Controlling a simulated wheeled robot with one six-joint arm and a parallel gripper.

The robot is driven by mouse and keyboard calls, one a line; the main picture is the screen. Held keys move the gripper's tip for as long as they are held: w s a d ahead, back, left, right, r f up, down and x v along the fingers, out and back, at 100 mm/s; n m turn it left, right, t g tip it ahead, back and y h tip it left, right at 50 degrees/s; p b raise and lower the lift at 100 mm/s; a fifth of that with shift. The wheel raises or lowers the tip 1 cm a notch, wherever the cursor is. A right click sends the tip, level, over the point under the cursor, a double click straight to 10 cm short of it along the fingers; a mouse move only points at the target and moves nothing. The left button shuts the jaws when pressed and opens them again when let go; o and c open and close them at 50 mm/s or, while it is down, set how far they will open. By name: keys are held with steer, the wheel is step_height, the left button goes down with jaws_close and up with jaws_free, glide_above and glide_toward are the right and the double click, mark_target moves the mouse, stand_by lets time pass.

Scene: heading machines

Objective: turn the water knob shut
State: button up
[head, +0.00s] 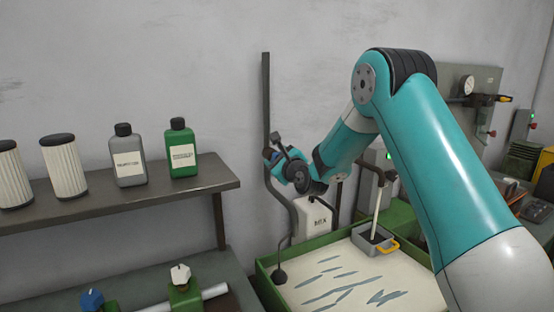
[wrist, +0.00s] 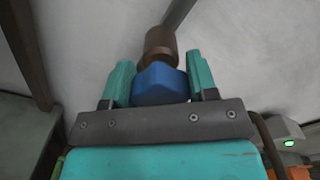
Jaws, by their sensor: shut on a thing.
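The water knob (wrist: 160,85) is blue and faceted. In the wrist view it sits between the two teal fingers of my gripper (wrist: 160,68), which is shut on it. A brown round fitting (wrist: 160,44) is just beyond the knob, on a dark pipe. In the head view my gripper (head: 272,156) is at the vertical wall pipe, and most of the knob is hidden there. I cannot tell how far the knob is turned.
A shelf (head: 120,208) with white cylinders, a grey bottle (head: 127,156) and a green bottle (head: 181,149) is to the left. Below are another blue knob (head: 92,299) and a white knob (head: 180,274). A green-rimmed tray (head: 265,284) lies below my arm.

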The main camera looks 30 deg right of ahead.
steer(key=shift+f+b, duration=0.1)
steer(key=shift+b, duration=0.2)
steer(key=n+b, duration=0.3)
steer(key=shift+a+f+n+b, duration=0.1)
steer(key=shift+f+n+b, duration=0.1)
steer(key=shift+n+b, duration=0.2)
steer(key=n+b, duration=0.5)
steer(key=shift+f+n+b, duration=0.15)
steer(key=shift+n+b, duration=0.15)
steer(key=shift+b, duration=0.1)
steer(key=n+b, duration=0.5)
steer(key=shift+f+b, duration=0.1)
steer(key=shift+b, duration=0.2)
steer(key=shift+n+b, duration=1.4)
steer(key=shift+n, duration=0.4)
steer(key=o, duration=0.9)
steer(key=shift+s, duration=0.1)
